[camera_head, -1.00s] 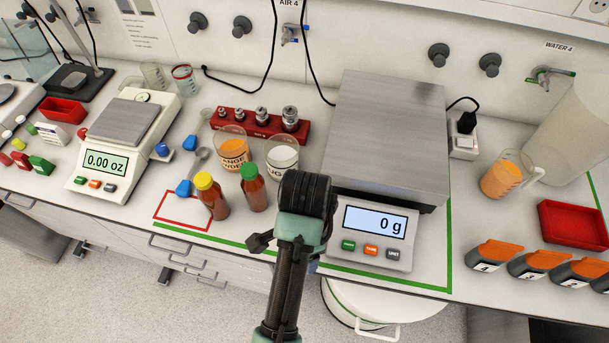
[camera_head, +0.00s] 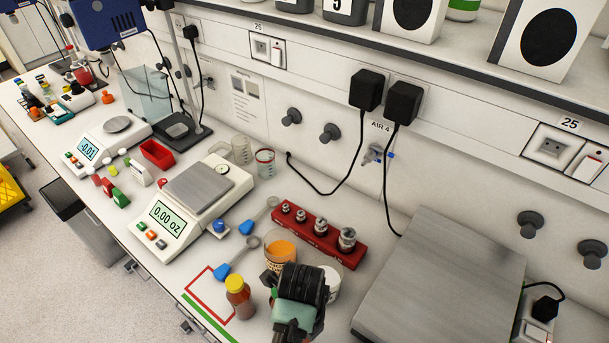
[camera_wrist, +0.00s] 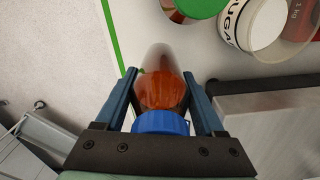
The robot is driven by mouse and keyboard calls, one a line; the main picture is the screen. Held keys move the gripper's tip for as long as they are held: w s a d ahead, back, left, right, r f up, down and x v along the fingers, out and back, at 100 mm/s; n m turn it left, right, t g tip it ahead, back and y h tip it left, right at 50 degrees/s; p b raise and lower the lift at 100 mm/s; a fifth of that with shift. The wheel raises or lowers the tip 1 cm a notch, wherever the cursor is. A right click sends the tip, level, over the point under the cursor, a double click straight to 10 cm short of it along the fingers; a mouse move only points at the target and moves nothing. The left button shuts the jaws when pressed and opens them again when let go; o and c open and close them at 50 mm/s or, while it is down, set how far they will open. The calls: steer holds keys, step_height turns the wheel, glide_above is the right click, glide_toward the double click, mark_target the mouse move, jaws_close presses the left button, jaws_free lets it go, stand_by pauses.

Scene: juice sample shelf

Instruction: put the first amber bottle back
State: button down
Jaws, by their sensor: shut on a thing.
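My gripper (camera_wrist: 160,88) is shut on an amber bottle with a blue cap (camera_wrist: 161,122); the bottle lies between the two fingers in the wrist view. In the head view my gripper (camera_head: 297,300) is at the lower middle, and the held bottle is hidden there. A yellow-capped amber bottle (camera_head: 239,298) stands on the bench to its left, at the edge of a red outlined square (camera_head: 191,284).
An orange powder tub (camera_head: 281,254) and a white sugar tub (camera_wrist: 260,22) stand close behind my gripper. A red weight block (camera_head: 318,236) is behind them. A steel-topped scale (camera_head: 440,290) is at right, a balance (camera_head: 180,210) at left. The red square's inside is mostly clear.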

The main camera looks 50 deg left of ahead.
steer(key=shift+w+f+p, duration=0.1)
steer(key=shift+f+p, duration=0.2)
steer(key=shift+f, duration=2.05)
steer(key=shift+f, duration=0.1)
jaws_free()
step_height(320, 180, up, 12)
steer(key=shift+r+b, duration=0.15)
steer(key=shift+b, duration=0.3)
